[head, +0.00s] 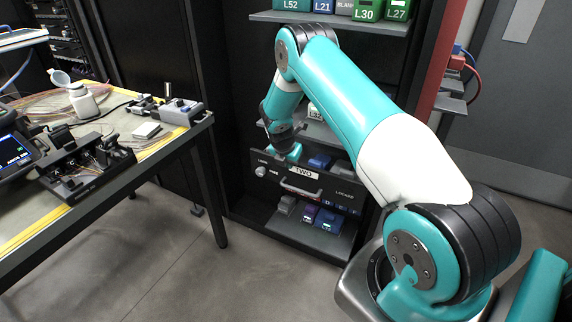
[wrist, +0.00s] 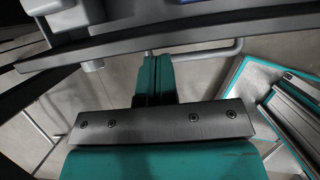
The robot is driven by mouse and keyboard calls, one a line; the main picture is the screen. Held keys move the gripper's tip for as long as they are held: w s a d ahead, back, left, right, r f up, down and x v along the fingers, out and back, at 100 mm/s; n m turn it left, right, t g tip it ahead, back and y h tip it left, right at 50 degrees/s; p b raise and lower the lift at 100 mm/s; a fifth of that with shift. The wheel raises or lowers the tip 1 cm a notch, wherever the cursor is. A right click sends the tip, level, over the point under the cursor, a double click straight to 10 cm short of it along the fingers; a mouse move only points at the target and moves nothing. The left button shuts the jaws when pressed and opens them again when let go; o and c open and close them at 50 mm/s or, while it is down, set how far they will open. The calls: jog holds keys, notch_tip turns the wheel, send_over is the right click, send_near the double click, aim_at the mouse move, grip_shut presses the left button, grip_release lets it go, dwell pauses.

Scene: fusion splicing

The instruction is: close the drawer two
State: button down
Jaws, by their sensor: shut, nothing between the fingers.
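Drawer two (head: 330,184) is in the dark cabinet, with a white "TWO" label, a round knob at left and a bar handle (head: 300,191). It stands pulled out, with blue items visible behind its front panel. My gripper (head: 294,154) is at the drawer's front upper left in the head view, partly hidden by my wrist. In the wrist view, my gripper (wrist: 158,60) has its teal fingers together and empty, tips close to the drawer front (wrist: 190,24) and its bar handle (wrist: 205,53). I cannot tell whether they touch.
A workbench (head: 150,158) with a splicer, a bottle and small tools stands at left. A lower shelf (head: 315,238) with small boxes lies under the drawer. Shelves with labelled green and blue boxes (head: 366,10) are above. The floor (head: 215,265) in front is clear.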

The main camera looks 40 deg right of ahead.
dwell(0.3)
jog(key=d, duration=0.1)
jog(key=w+d, duration=0.1)
jog(key=d+b, duration=0.1)
jog(key=d, duration=0.1)
jog(key=shift+w, duration=0.35)
